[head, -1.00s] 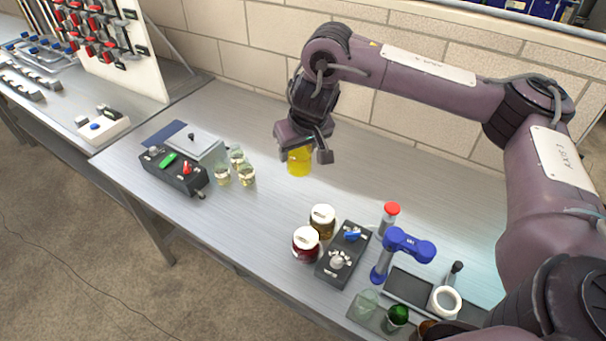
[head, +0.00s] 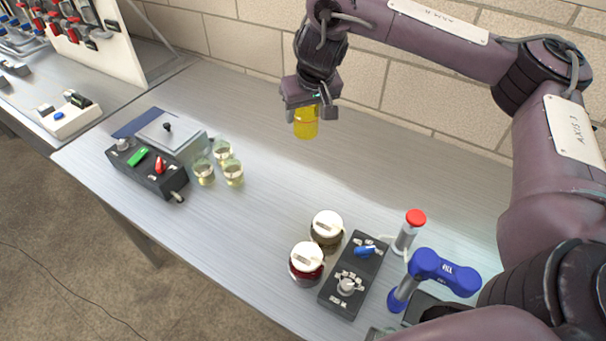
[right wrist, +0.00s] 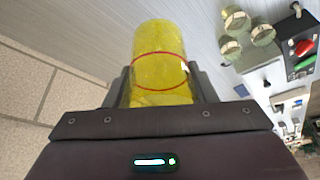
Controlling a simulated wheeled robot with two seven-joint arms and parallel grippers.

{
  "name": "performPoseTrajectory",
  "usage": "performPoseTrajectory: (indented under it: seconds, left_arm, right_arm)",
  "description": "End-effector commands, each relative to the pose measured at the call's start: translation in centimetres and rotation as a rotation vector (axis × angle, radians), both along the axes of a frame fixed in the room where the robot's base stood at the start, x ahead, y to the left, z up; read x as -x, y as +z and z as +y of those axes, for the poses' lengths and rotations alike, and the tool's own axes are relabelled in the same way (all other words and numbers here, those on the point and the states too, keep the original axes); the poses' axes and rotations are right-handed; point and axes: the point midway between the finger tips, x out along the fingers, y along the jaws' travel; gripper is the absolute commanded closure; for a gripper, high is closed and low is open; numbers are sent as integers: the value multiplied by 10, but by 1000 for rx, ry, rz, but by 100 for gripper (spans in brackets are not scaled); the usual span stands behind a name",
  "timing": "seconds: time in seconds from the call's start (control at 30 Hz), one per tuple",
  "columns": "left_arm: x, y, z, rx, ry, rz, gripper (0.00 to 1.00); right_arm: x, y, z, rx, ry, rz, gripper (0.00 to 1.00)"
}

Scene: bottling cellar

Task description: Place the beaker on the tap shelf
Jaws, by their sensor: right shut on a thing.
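The yellow beaker (head: 306,124) hangs upright beneath my right gripper (head: 312,104), near the back of the bench in the head view. The right gripper is shut on it. In the right wrist view the beaker (right wrist: 160,65), yellow with a red ring, sits between the two fingers (right wrist: 160,90). It looks held above the bench top. A blue tap-like fixture (head: 430,275) stands at the lower right, with my arm covering the area below it. I cannot tell for sure which surface is the tap shelf. My left gripper is not in view.
Several small glasses (head: 220,165) stand beside a dark control box (head: 147,172) at left. Two white-lidded jars (head: 307,263) (head: 327,230), a switch box (head: 354,275) and a red-capped cylinder (head: 408,230) stand at front right. The bench middle (head: 260,205) is clear. A brick wall (head: 240,40) stands behind.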

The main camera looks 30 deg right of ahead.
Motion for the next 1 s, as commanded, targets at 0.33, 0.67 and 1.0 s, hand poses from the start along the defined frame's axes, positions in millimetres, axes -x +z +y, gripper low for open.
performPoseTrajectory:
  seconds: [0.33, 0.67, 1.0]
  left_arm:
    - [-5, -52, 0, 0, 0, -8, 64]
    - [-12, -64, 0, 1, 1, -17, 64]
    - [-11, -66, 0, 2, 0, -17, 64]
  right_arm:
    - [2, -103, 0, -2, -1, 7, 72]
    - [1, -142, -1, 1, 0, 0, 72]
    - [1, -184, 0, 0, -1, 1, 72]
